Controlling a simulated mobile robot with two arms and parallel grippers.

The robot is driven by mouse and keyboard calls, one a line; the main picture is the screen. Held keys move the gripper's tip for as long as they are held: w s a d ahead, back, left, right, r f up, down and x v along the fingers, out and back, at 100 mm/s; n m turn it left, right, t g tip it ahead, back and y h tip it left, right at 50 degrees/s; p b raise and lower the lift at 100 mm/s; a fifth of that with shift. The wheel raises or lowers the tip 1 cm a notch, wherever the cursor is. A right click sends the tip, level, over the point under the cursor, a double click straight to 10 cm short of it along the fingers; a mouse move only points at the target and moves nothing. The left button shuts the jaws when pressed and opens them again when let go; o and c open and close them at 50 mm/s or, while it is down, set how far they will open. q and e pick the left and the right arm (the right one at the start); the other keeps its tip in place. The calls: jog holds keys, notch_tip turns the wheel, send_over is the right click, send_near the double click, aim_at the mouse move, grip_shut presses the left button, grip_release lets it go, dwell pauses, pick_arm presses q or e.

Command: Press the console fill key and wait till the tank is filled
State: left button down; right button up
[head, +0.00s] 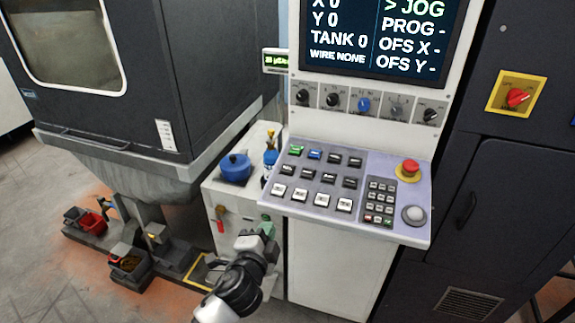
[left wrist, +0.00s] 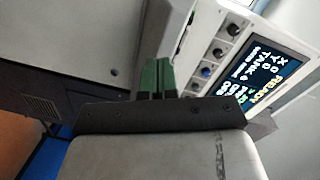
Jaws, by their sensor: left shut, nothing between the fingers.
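The console (head: 345,205) has a sloped panel with rows of green, blue, dark and white keys (head: 315,175); their labels are too small to read, so I cannot tell the fill key. Its screen (head: 380,38) reads TANK 0, WIRE NONE and JOG; the screen (left wrist: 268,75) also shows in the left wrist view. The machine's tank enclosure (head: 130,70) stands at the left. My left gripper (head: 267,228) is shut and empty, below and left of the keys, apart from them. Its green fingers (left wrist: 157,78) are together in the left wrist view. My right gripper is out of view.
A red emergency button (head: 410,167) and a numeric keypad (head: 381,198) are at the panel's right. A white cabinet with a blue pot (head: 235,168) stands left of the console. A dark cabinet with a red switch (head: 516,97) is at the right.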

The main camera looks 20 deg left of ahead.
pick_arm(q)
jog(key=w+d+r+m+g+h, duration=0.25)
jog(key=d+r+m+h, duration=0.2)
jog(key=m, duration=0.65)
jog(key=w+d+r+m+g+h, duration=0.2)
jog(key=w+d+r+m+h, duration=0.25)
jog(key=m, duration=0.65)
jog(key=w+d+r+m+g+h, duration=0.2)
jog(key=r+m+h, duration=0.4)
jog(key=m, duration=0.5)
jog(key=w+a+r+m+y, duration=0.1)
jog(key=w+a+m+y, duration=0.1)
jog(key=a+y, duration=0.3)
jog(key=w+a+r+m+y+p, duration=0.1)
jog(key=w+a+m+y, duration=0.1)
jog(key=w+a+y, duration=0.2)
jog(key=shift+a+r+m+y, duration=0.3)
jog(key=shift+a+y, duration=0.3)
jog(key=shift+a, duration=0.5)
